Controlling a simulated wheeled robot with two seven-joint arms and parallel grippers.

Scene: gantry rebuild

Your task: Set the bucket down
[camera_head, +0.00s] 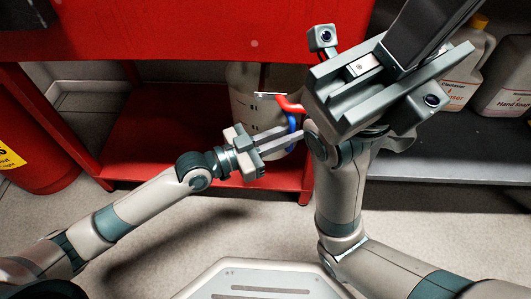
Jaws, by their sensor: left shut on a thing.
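A translucent whitish bucket (247,92) with dark measure marks shows in the head view, partly behind my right arm. A blue curved piece (291,124) and a red piece (290,104) show at its right side. My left gripper (297,140) reaches in from the left, low in front of the bucket. Its fingers are closed at the blue piece, which looks like part of the bucket's handle. The bucket is over the red lower shelf (150,132); I cannot tell whether its base touches it. My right gripper (385,75) is large and near the camera; its fingertips are unclear.
The red cart's top (170,28) overhangs the bucket. A red cylinder (32,150) stands at the left. The light floor (180,240) in front is clear.

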